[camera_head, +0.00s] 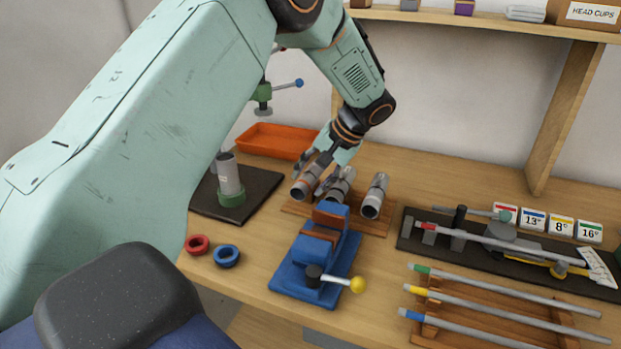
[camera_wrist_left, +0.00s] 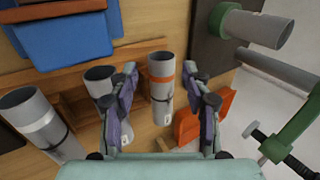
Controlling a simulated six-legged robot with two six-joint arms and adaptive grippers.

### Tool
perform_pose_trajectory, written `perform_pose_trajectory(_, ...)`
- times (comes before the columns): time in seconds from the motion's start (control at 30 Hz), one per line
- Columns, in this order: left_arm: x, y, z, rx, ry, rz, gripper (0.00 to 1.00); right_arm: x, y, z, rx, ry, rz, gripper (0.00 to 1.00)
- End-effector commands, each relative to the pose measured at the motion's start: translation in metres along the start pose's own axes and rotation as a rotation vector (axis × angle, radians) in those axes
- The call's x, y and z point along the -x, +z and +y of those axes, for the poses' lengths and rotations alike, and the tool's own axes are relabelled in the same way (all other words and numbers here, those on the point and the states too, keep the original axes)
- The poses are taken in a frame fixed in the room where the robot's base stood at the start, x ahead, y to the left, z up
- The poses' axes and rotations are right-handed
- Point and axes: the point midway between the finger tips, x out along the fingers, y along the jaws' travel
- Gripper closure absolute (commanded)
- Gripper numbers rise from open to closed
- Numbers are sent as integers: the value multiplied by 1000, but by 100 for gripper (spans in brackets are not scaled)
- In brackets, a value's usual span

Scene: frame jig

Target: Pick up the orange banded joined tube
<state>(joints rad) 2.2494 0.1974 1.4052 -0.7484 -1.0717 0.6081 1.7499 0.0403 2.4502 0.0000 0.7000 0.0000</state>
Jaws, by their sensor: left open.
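The orange banded joined tube (camera_head: 303,188) is the leftmost of three grey tubes leaning on a wooden rack (camera_head: 387,228) in the head view. In the left wrist view the orange banded tube (camera_wrist_left: 161,98) has an orange band near its open end and a dark line around its middle. My left gripper (camera_head: 326,169) is over it, fingers pointing down. In the left wrist view my left gripper (camera_wrist_left: 161,84) is open, one finger on each side of the tube, with a gap visible on the right side. My right gripper is not in view.
Two other grey tubes (camera_head: 341,187) (camera_head: 373,198) stand close by on the rack; one is right beside a finger. A blue vise (camera_head: 298,270) is in front. An orange tray (camera_head: 270,141) lies behind. A tube in a green collar (camera_head: 230,176) stands left.

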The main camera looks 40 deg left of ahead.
Motion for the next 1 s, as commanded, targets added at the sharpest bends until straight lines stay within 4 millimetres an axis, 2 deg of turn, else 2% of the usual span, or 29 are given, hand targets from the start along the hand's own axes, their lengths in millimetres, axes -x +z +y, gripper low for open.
perform_pose_trajectory(0.33,-44,-4,-1,0,1,-1,52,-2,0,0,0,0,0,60)
perform_pose_trajectory(0.6,-49,-6,-1,0,1,1,52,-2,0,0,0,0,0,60)
perform_pose_trajectory(1.0,-49,-6,-1,0,1,2,85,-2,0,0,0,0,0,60)
